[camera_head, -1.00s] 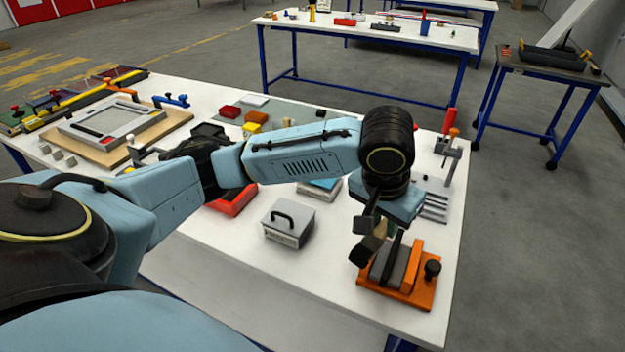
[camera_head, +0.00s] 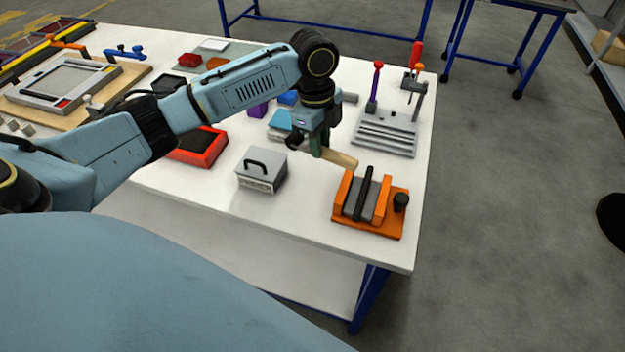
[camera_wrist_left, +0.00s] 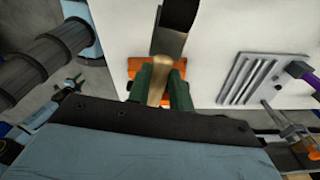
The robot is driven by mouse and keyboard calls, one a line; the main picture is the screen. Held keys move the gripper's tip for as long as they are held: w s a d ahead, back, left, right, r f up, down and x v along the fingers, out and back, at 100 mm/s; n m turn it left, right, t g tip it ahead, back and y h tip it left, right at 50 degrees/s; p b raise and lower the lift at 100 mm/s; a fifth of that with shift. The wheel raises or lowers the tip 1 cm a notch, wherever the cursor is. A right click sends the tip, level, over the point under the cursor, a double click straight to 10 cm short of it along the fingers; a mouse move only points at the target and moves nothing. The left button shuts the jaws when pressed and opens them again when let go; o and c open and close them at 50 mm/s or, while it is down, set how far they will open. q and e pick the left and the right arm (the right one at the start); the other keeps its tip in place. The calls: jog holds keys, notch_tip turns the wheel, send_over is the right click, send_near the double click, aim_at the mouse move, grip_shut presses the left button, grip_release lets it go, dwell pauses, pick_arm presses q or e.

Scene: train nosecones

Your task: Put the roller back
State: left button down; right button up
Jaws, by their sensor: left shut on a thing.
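My left gripper (camera_head: 318,147) is shut on the tan handle (camera_head: 341,158) of the roller. It holds it above the table, behind and left of an orange stand (camera_head: 383,229). The handle points right, its end close to the stand's upper edge in the picture. In the left wrist view the handle (camera_wrist_left: 160,78) sits between the green fingers, with the orange stand behind. A dark part (camera_wrist_left: 179,14) lies in line with the handle and looks like the roller's head; the grip hides how they join.
The stand holds a grey block and a black bar (camera_head: 365,192), with a black knob (camera_head: 401,201) at its right. A grey box (camera_head: 262,170) stands to the left. A grooved grey tray (camera_head: 388,139) is behind. A red tray (camera_head: 197,146) lies further left. The table's right edge is close to the stand.

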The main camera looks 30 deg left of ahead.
pick_arm(q)
jog(key=a+f+m, duration=0.1)
jog(key=f+m, duration=0.1)
jog(key=f, duration=0.1)
jog(key=f+m, duration=0.2)
jog(key=f, duration=0.2)
jog(key=a+f+m, duration=0.1)
jog(key=f+m, duration=0.1)
jog(key=f, duration=0.2)
jog(key=shift+w+a+f+m+y, duration=0.2)
jog(key=shift+w+a+m+y, duration=0.1)
jog(key=shift+w, duration=0.1)
jog(key=shift+f, duration=0.2)
jog(key=c, duration=1.3)
grip_release()
jog(key=shift+o, duration=0.2)
notch_tip(320, 180, up, 12)
jog(key=p, duration=0.1)
jog(key=shift+a+r, duration=0.25)
jog(key=shift+w, duration=0.1)
